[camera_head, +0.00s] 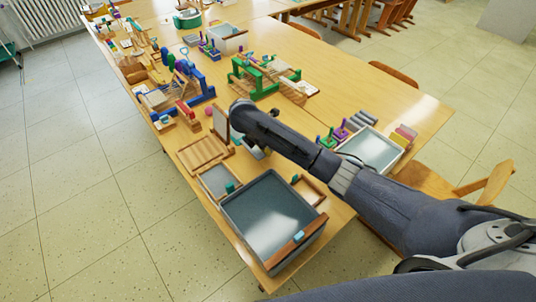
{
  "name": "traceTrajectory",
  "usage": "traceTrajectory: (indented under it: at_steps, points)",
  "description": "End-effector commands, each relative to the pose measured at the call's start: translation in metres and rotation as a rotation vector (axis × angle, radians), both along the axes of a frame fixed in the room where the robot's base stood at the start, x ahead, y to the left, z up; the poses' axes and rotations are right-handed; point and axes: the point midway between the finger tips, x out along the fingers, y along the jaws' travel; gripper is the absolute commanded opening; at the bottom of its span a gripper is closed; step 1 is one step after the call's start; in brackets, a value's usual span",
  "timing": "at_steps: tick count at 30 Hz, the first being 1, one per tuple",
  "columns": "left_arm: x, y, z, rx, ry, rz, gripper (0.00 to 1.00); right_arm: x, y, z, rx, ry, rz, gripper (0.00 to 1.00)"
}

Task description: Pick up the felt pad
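I cannot pick out the felt pad with certainty. Small flat pieces that might be felt lie on the table: pinkish-red pieces (405,133) at the right, and a small teal piece (298,236) on the near edge of the large grey tray. My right arm reaches in from the right across the table. My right gripper (247,143) points down near the middle of the table, mostly hidden behind its own wrist, so its fingers and anything between them cannot be made out. My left gripper is out of view.
The long wooden table (340,80) is crowded. The far right tabletop is bare.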

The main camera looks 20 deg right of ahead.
Motion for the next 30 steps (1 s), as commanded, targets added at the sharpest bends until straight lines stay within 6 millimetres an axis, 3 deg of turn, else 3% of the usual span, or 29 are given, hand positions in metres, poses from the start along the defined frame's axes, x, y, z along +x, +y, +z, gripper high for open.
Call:
traceTrajectory:
  at_steps: [30]
  points:
    - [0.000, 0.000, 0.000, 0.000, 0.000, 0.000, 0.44, 0.002, -0.001, 0.125, -0.003, -0.006, 0.002, 0.00]
